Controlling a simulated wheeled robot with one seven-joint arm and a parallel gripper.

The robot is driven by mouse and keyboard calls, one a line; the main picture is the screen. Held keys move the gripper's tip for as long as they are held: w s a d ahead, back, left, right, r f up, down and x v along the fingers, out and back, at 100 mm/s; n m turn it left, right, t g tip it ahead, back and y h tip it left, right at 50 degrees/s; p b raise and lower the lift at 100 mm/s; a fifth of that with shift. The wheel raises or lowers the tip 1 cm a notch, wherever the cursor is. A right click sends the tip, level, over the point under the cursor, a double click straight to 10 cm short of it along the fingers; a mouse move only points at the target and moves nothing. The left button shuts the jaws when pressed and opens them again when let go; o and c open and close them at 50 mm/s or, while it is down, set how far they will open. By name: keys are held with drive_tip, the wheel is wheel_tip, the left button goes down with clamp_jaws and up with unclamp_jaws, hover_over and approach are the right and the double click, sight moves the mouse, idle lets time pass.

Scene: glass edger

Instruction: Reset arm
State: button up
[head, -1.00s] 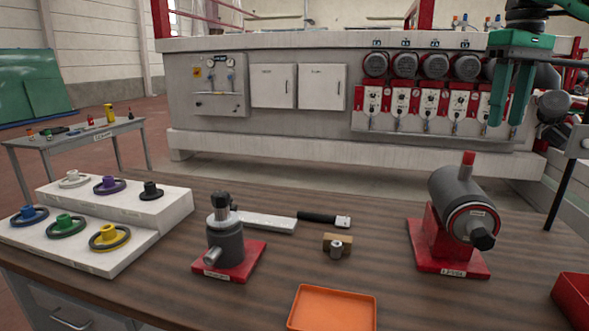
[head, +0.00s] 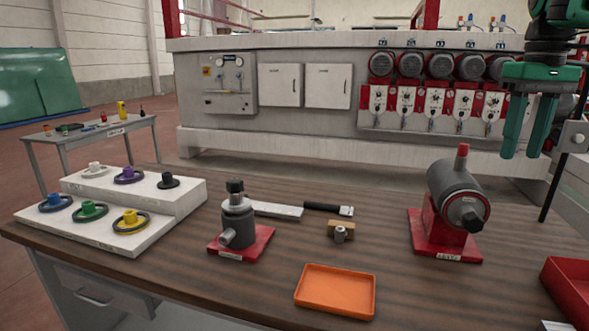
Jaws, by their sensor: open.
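My gripper (head: 521,153) is at the upper right of the head view. Its two green fingers point down, apart from each other, with nothing between them. It is raised above the table, in front of the large grey machine, and touches nothing that I can see. On the wooden workbench (head: 330,240) below, a grey cylinder on a red stand (head: 456,195) is the nearest object in the picture, to the lower left of the fingers.
A stepped white rack (head: 187,199) with coloured wheels stands at the left. A small red-based fixture (head: 238,230), a wooden block (head: 341,229), a black-handled tool (head: 328,208) and an orange tray (head: 336,290) are on the bench. A red bin (head: 568,290) is at the right edge.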

drive_tip(key=s+a+f+m, duration=0.3)
drive_tip(key=s+f+m, duration=0.4)
drive_tip(key=s+f, duration=1.8)
wheel_tip(320, 180, down, 4)
drive_tip(key=shift+r, duration=0.1)
drive_tip(key=shift+w+f, duration=0.2)
drive_tip(key=shift+w, duration=0.45)
